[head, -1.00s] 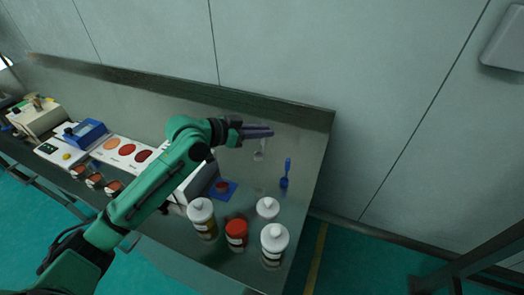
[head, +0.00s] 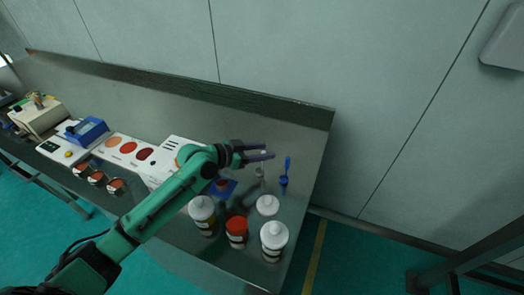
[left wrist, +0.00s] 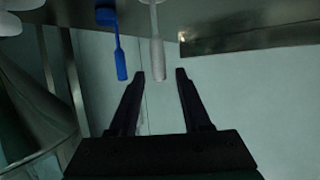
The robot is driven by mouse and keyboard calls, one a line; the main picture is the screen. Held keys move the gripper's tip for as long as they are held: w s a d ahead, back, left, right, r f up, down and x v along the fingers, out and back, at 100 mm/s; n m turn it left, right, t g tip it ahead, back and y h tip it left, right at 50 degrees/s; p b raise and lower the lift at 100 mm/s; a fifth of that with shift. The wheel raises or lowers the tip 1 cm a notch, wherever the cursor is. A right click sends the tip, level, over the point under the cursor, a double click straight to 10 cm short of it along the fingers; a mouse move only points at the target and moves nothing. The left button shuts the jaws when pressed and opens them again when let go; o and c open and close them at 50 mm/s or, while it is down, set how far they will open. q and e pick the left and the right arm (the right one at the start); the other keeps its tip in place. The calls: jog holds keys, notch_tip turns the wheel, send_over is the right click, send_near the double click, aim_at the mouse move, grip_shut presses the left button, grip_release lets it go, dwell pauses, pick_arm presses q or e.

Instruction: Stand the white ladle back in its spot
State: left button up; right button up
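The white ladle (head: 260,171) is at the right end of the steel table, left of a blue ladle (head: 285,175), partly hidden by my left gripper (head: 270,151). In the left wrist view, its pale handle (left wrist: 157,45) points toward my left gripper (left wrist: 161,74). The handle's end shows between the two spread fingertips, with a gap on each side. My left gripper is open and holds nothing. The blue ladle also shows in the left wrist view (left wrist: 120,55), left of the white handle and outside the fingers. My right gripper is not in view.
Two white-capped bottles (head: 203,213) (head: 273,240), a white-lidded jar (head: 267,206) and a red-lidded jar (head: 236,230) stand toward the table's front. A blue mat (head: 229,187) lies under my arm. A raised back edge (head: 200,92) runs along the wall.

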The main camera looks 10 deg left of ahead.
pick_arm(q)
jog(key=shift+a+r, duration=0.1)
jog(key=shift+r, duration=0.05)
jog(key=b+v, duration=0.2)
jog(key=v, duration=0.9)
jog(key=shift+s+r+b, duration=0.2)
jog(key=shift+s+b, duration=0.15)
jog(key=shift+b, duration=0.05)
jog(key=shift+a+r, duration=0.15)
jog(key=shift+a, duration=0.05)
